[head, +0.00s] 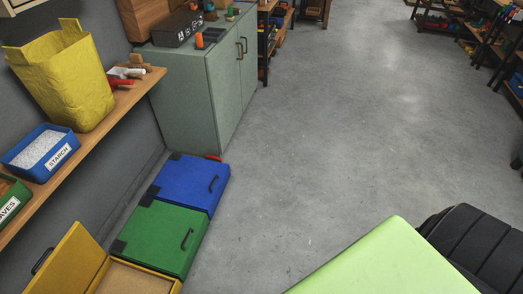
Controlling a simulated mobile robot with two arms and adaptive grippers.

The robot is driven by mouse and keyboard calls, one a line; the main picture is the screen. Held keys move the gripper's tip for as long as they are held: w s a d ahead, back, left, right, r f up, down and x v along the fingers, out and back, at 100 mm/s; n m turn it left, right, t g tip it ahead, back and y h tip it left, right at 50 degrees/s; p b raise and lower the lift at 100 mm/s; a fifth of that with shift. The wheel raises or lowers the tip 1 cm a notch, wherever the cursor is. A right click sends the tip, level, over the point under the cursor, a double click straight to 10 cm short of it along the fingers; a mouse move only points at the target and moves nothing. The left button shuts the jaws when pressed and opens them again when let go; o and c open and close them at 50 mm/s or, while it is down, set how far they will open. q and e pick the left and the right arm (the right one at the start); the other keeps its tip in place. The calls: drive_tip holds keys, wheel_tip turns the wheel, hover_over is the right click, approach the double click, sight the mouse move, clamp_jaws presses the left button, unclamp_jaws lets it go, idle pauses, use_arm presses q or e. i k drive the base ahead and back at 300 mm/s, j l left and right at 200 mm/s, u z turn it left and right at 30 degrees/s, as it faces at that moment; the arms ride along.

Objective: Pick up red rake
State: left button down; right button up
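No whole rake can be made out. A small red-handled item (121,83) lies on the wooden wall shelf at the left, beside the yellow bag; it is too small to tell if it is the rake. Another small bit of red (213,157) shows just behind the blue box, by the foot of the grey-green cabinet; most of it is hidden. Neither of my grippers is in view.
The wooden shelf (92,137) also holds a yellow bag (62,80) and a blue starch bin (41,151). Blue (190,182), green (162,238) and yellow boxes line the floor below. A light green surface (385,265) and black padded object (480,245) fill the lower right. The middle floor is clear.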

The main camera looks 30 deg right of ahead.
sight(208, 156)
drive_tip(key=i+z, duration=0.1)
drive_tip(key=z, duration=0.45)
drive_tip(key=u, duration=1.65)
drive_tip(key=z, duration=1.65)
drive_tip(key=i+l+u, duration=0.1)
drive_tip(key=i+l, duration=0.2)
drive_tip(key=i+l+u, duration=0.1)
drive_tip(key=i+l, duration=0.45)
drive_tip(key=l, duration=0.2)
drive_tip(key=i+l+u, duration=0.15)
drive_tip(key=i+l, duration=0.15)
drive_tip(key=i+l+u, duration=0.1)
drive_tip(key=i+l, duration=0.15)
drive_tip(key=l, duration=0.2)
drive_tip(key=i+l+u, duration=0.1)
drive_tip(key=l, duration=0.3)
drive_tip(key=i+l+u, duration=0.1)
drive_tip(key=i+l, duration=0.25)
drive_tip(key=i+l+u, duration=0.1)
drive_tip(key=l, duration=0.45)
drive_tip(key=i, duration=0.1)
